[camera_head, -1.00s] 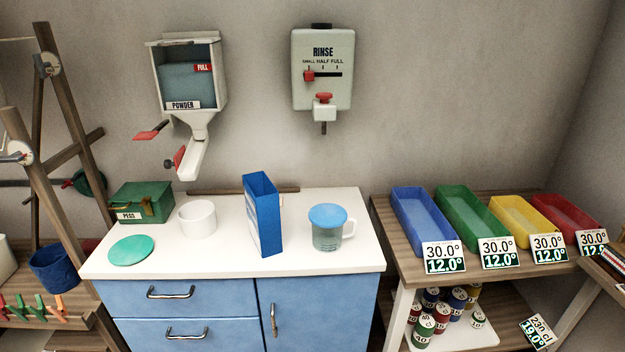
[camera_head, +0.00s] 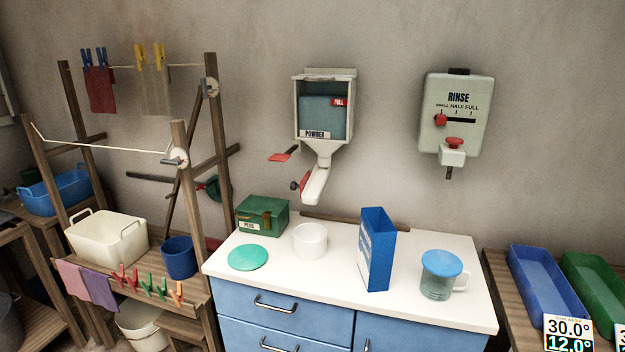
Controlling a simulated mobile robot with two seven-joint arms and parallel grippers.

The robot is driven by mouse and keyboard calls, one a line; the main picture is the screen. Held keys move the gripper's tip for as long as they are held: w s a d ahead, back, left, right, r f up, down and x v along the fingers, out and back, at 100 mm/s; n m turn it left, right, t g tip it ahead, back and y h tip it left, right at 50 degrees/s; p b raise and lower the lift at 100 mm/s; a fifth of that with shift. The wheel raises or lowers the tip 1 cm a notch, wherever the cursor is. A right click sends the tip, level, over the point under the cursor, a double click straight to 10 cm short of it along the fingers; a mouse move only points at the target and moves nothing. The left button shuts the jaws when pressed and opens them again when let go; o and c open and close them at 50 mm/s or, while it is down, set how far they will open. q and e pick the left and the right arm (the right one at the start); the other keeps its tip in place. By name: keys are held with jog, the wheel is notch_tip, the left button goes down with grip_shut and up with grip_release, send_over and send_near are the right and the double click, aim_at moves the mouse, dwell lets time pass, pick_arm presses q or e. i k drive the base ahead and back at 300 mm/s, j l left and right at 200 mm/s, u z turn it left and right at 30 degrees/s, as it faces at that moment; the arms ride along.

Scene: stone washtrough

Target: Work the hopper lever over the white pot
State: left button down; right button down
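The powder hopper (camera_head: 324,115) hangs on the wall with blue-grey powder behind its window and a red FULL tag. A red lever (camera_head: 284,154) sticks out at its lower left. A second red part with a dark knob (camera_head: 301,183) sits beside the white chute (camera_head: 319,180). The white pot (camera_head: 310,240) stands upright on the white counter, below and slightly left of the chute's mouth. A green disc (camera_head: 248,257) lies to the pot's left. Neither of my grippers is in view.
The counter (camera_head: 420,310) also holds a green PEGS box (camera_head: 262,215), a blue carton (camera_head: 377,250) and a blue-lidded jug (camera_head: 440,275). A RINSE dispenser (camera_head: 455,115) hangs at right. A wooden drying rack (camera_head: 190,200) stands close at left.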

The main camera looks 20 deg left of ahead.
aim_at(281, 158)
jog(key=j, duration=0.55)
jog(key=k+j+z, duration=0.1)
jog(key=j, duration=0.4)
jog(key=k+j, duration=0.1)
jog(key=j, duration=0.45)
jog(key=k+j+z, duration=0.1)
jog(key=j, duration=0.45)
jog(key=k+j, duration=0.1)
jog(key=j, duration=0.4)
